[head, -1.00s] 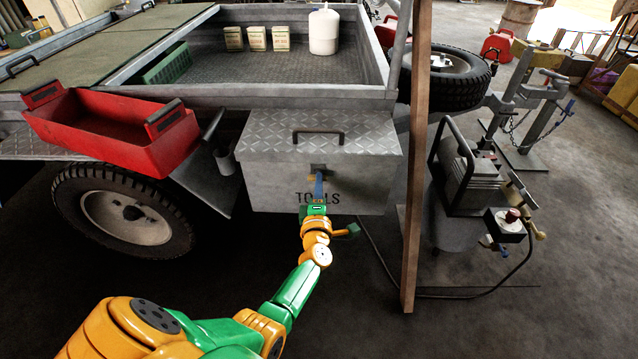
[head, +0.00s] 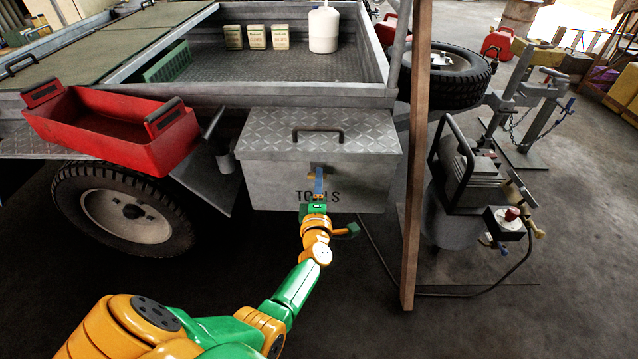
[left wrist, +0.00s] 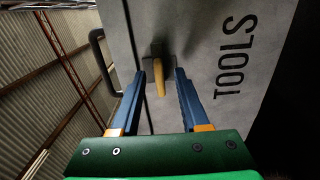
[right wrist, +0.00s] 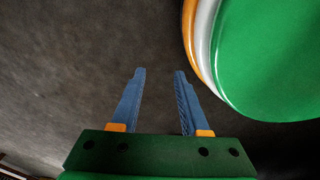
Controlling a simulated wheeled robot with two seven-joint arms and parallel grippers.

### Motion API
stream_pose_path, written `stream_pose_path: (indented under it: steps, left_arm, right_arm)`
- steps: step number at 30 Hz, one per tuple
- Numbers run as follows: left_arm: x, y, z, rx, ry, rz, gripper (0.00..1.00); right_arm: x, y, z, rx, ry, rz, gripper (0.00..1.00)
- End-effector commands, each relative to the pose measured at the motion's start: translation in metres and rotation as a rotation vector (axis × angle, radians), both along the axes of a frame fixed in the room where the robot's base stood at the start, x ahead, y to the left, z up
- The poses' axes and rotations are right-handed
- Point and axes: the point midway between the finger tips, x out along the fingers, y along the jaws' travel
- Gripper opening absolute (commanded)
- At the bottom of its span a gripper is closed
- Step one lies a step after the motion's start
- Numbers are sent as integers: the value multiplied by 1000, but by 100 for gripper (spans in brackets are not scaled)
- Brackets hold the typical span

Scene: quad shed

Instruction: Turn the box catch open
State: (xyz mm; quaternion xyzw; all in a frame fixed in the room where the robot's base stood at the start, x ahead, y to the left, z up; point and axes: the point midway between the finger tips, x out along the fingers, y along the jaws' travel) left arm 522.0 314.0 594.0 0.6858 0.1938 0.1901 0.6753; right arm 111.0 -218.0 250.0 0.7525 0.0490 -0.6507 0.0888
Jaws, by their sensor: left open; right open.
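The grey metal tool box (head: 265,180) marked TOOLS hangs under the trailer's edge, its lid down. Its catch (head: 317,168) is on the front face, partly hidden by my left gripper (head: 318,178) in the head view. In the left wrist view the catch (left wrist: 158,80) shows a yellow lever on a grey plate. My left gripper (left wrist: 158,88) is open, with one blue finger on each side of the lever and gaps showing. My right gripper (right wrist: 158,75) is open and empty over the bare floor in the right wrist view; it is out of the head view.
A black lid handle (head: 318,132) is on top of the box. A wooden post (head: 416,170) stands just right of the box, with a compressor (head: 462,190) beyond it. A red tray (head: 115,135) and a trailer wheel (head: 125,210) are at left.

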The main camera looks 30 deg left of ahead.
Motion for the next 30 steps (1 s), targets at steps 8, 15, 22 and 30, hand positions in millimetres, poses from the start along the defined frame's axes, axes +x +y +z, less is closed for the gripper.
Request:
stream_pose_path:
  steps: [8,15,22,30]
  left_arm:
    - [-43,-26,3,-2,3,0,45]
    - [-61,-38,0,-1,1,0,45]
    - [-60,-37,0,-1,1,0,45]
    - [-71,-75,-62,202,271,-214,45]
  right_arm:
    - [-4,9,20,13,10,7,45]
    - [-14,18,21,28,30,9,45]
    - [-17,18,20,28,36,9,45]
    - [-14,16,20,24,31,9,45]
